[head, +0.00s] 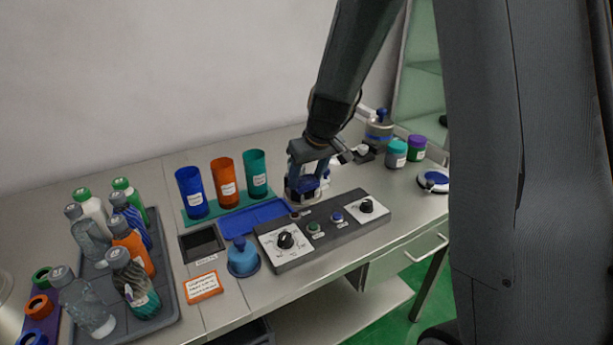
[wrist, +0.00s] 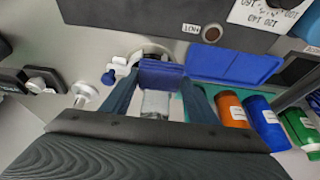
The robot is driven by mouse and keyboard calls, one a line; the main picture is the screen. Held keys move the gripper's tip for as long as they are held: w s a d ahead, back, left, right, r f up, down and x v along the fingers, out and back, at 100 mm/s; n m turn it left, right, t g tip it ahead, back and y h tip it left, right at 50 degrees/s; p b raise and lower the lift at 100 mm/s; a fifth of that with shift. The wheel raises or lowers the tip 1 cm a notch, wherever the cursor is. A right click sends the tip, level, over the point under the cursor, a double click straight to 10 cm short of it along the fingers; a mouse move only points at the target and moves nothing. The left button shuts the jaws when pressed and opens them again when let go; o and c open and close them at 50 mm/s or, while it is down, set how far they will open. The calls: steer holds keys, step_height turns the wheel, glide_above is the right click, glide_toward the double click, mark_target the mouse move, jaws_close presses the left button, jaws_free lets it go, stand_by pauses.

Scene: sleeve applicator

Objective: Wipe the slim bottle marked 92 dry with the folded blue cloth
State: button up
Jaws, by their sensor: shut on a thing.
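My gripper (head: 306,176) is low over a round metal-rimmed station (head: 304,199) behind the control panel. In the wrist view its two fingers (wrist: 160,85) close on a blue flat-faced piece that looks like the folded blue cloth (wrist: 162,74). A pale grey shape (wrist: 155,103) shows between the fingers beside the blue piece; it may be part of a bottle, and I cannot tell whether they touch. I can read no 92 on any bottle, so I cannot tell which one is the slim bottle.
A dark tray (head: 172,318) of several bottles stands at the left. Blue, orange (head: 223,182) and teal cups stand behind a flat blue mat (head: 262,214). The control panel (head: 327,230) lies in front of my gripper. Two jars (head: 397,154) stand to its right.

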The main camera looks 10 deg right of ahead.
steer(key=shift+w+r, duration=0.1)
steer(key=shift+r+p, duration=1.95)
steer(key=shift+r, duration=0.4)
steer(key=s+d+r+p, duration=0.1)
steer(key=s+r, duration=0.2)
steer(key=s, duration=0.2)
steer(key=shift+d+r+p, duration=0.2)
steer(key=shift+r+p, duration=0.1)
steer(key=shift+r, duration=0.1)
